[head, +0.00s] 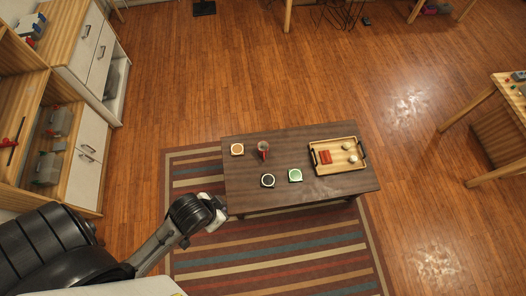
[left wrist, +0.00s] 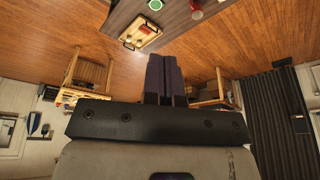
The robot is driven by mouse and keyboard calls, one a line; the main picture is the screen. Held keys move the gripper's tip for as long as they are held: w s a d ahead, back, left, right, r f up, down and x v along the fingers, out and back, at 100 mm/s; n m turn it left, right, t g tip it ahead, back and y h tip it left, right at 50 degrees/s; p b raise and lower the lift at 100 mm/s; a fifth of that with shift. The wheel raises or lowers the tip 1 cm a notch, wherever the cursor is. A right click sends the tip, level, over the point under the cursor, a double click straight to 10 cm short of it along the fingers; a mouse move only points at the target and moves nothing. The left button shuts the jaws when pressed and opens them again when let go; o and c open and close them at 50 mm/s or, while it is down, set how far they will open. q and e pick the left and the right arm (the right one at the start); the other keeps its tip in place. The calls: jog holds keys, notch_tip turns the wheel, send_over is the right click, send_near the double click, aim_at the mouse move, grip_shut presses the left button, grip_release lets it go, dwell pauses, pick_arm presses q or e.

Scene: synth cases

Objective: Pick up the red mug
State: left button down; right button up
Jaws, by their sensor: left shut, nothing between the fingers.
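The red mug (head: 263,146) stands near the back left of the low dark table (head: 340,190) in the head view, between an orange-topped item and the table's middle. My left gripper (head: 217,216) is off the table's front left corner, apart from the mug. Its fingers (left wrist: 167,75) are shut together with nothing between them in the left wrist view. A small red shape (left wrist: 196,15) shows at the top of that view; I cannot tell whether it is the mug. My right gripper is not in view.
On the table are an orange-topped item (head: 237,149), a dark round-topped item (head: 268,180), a green-topped item (head: 295,175) and a wooden tray (head: 334,142) with a red block (head: 325,157). A striped rug (head: 270,262) lies under the table. Shelves and drawers (head: 88,55) line the left.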

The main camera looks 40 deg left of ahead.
pick_arm(q)
jog(key=c, duration=1.8)
grip_release()
jog(key=o, duration=1.8)
jog(key=shift+f, duration=0.1)
